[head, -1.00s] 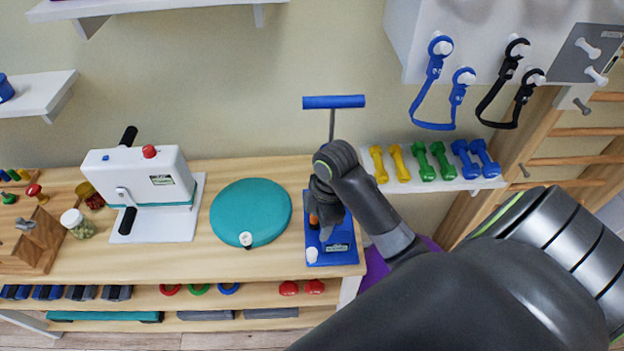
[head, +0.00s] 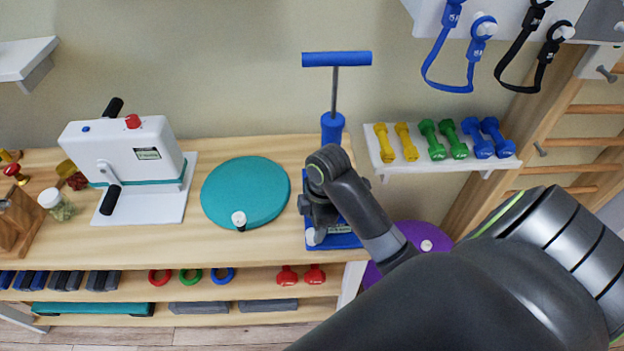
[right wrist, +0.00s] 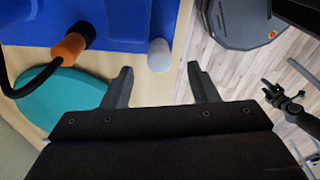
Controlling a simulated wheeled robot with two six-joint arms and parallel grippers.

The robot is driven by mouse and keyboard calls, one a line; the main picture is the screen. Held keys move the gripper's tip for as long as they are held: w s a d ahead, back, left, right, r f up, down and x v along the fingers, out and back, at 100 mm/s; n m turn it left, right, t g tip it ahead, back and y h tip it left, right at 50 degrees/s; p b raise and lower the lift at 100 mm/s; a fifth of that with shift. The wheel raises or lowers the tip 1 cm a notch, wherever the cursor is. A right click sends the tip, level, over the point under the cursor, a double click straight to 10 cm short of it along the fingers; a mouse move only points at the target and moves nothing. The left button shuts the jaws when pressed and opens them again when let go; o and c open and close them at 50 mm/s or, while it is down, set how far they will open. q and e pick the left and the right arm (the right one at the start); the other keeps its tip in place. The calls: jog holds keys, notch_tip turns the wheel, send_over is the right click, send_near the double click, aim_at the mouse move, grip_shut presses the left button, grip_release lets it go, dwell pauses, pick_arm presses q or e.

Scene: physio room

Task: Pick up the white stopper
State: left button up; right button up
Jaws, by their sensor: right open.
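The white stopper (head: 311,236) stands at the near left corner of the blue pump base (head: 345,241). In the right wrist view the stopper (right wrist: 159,55) shows as a rounded white cylinder at the blue base's edge. My right gripper (head: 319,226) is over the base in the head view, partly hiding the stopper. In the right wrist view the right gripper (right wrist: 160,76) is open and empty; the stopper shows between and just past its fingertips. I cannot tell the exact gap.
The pump's blue handle (head: 336,59) rises behind my gripper. An orange nozzle (right wrist: 69,46) on a black hose is beside it. A teal cushion (head: 246,187) with a white-topped valve (head: 239,219) lies to the left. Dumbbells stand on a shelf (head: 375,158) at the right.

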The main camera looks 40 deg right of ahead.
aim_at(312, 232)
jog(key=f, duration=0.5)
jog(key=shift+w+a, duration=0.15)
jog(key=shift+a, duration=0.2)
jog(key=shift+c, duration=0.2)
jog(key=c, duration=1)
